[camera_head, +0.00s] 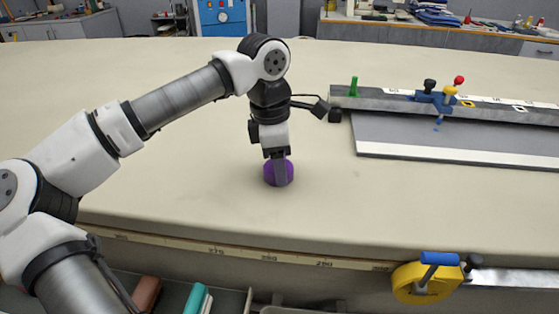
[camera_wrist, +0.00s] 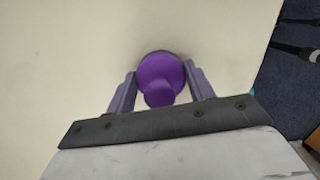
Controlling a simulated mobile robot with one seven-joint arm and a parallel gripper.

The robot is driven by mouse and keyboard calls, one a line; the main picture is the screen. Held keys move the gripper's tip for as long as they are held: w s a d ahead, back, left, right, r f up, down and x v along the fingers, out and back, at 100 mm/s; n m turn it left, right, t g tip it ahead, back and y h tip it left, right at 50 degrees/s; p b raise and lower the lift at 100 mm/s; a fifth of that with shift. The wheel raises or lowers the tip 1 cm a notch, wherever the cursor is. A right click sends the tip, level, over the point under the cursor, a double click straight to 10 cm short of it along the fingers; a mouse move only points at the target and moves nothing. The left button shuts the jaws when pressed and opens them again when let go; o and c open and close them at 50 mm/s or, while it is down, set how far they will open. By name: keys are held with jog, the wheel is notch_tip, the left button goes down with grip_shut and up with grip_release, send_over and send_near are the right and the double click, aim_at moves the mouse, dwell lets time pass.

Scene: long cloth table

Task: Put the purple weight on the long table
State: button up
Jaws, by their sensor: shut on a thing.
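The purple weight (camera_head: 288,172) is a small round piece at the cloth-covered long table (camera_head: 180,205), near its front edge in the head view. In the wrist view the purple weight (camera_wrist: 160,76) shows a wide disc with a smaller knob, between the two fingers. My gripper (camera_head: 278,174) points down and is shut on the weight; it also shows in the wrist view (camera_wrist: 160,88). The weight appears at or very close to the table surface; I cannot tell whether it touches.
A grey board with a metal rail (camera_head: 450,105) and coloured knobs lies at the right. A yellow tape measure (camera_head: 418,284) hangs at the front edge. Teal and brown items (camera_head: 196,300) sit below the edge. The cloth around the weight is clear.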

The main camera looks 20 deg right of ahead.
jog(key=o, duration=1.6)
jog(key=r, duration=0.4)
jog(key=a+r, duration=0.1)
jog(key=r, duration=0.7)
jog(key=shift+w+a+r+p, duration=0.15)
jog(key=shift+a+p, duration=0.1)
jog(key=shift+p, duration=0.15)
